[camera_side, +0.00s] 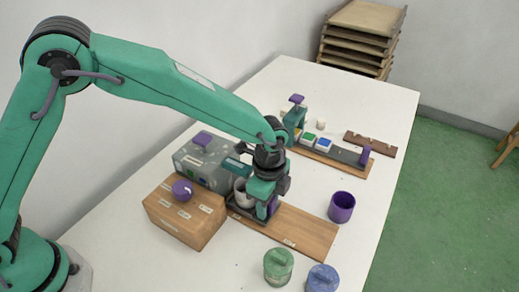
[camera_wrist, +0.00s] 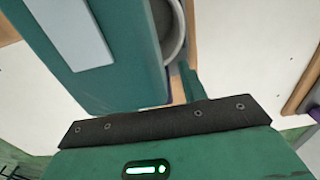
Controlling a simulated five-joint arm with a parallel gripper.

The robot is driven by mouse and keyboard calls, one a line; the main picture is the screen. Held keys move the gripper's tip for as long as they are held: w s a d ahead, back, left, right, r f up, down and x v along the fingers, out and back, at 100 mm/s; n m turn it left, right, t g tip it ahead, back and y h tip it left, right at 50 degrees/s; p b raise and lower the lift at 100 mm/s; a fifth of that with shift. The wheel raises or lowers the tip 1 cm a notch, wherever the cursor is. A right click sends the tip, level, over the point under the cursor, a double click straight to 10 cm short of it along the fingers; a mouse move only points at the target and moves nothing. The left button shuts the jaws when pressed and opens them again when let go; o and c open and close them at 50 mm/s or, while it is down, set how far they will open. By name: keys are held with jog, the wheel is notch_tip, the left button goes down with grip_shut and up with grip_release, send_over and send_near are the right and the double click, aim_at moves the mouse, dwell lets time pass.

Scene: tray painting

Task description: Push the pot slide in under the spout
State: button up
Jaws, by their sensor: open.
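The pale grey pot (camera_side: 242,194) stands upright on a dark slide (camera_side: 240,213) on the wooden track, close to the teal spout (camera_side: 238,167) of the grey box. I cannot tell whether it is fully under the spout. Part of its round rim (camera_wrist: 174,32) shows in the wrist view beside a large teal block with a pale label. My gripper (camera_side: 266,205) is open and low over the track, just right of the pot, by the purple handle (camera_side: 273,206). It partly hides the slide. I cannot tell whether it touches the handle.
The track (camera_side: 300,228) is clear to the right. A wooden box (camera_side: 180,220) with a purple knob stands in front of the grey box (camera_side: 195,170). A purple cup (camera_side: 341,207), green jar (camera_side: 278,267) and blue jar (camera_side: 322,279) stand nearby. A second track (camera_side: 330,165) lies behind.

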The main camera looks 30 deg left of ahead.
notch_tip(320, 180, up, 8)
jog(key=shift+f, duration=0.25)
jog(key=shift+r, duration=0.1)
dwell(0.4)
jog(key=shift+a+r, duration=0.2)
jog(key=a+r+n, duration=0.1)
jog(key=a+r, duration=0.1)
jog(key=s+a+r+n, duration=0.1)
jog(key=a+r, duration=0.1)
jog(key=r, duration=0.1)
jog(key=a+r+n+t, duration=0.1)
jog(key=a+r+n, duration=0.1)
jog(key=a, duration=0.1)
jog(key=shift+s+r+h, duration=0.15)
jog(key=shift+r+h, duration=0.15)
jog(key=s+a+r+n+t, duration=0.2)
jog(key=s+a+r+n, duration=0.1)
jog(key=s+a+n, duration=0.4)
jog(key=s+a+r+n+t, duration=0.2)
jog(key=s+a+r+n, duration=0.1)
jog(key=s+a+n, duration=0.4)
jog(key=s+a, duration=0.3)
jog(key=a, duration=0.4)
jog(key=shift+s+a+r+t, duration=0.15)
jog(key=shift+a+t, duration=0.05)
jog(key=shift+t, duration=0.1)
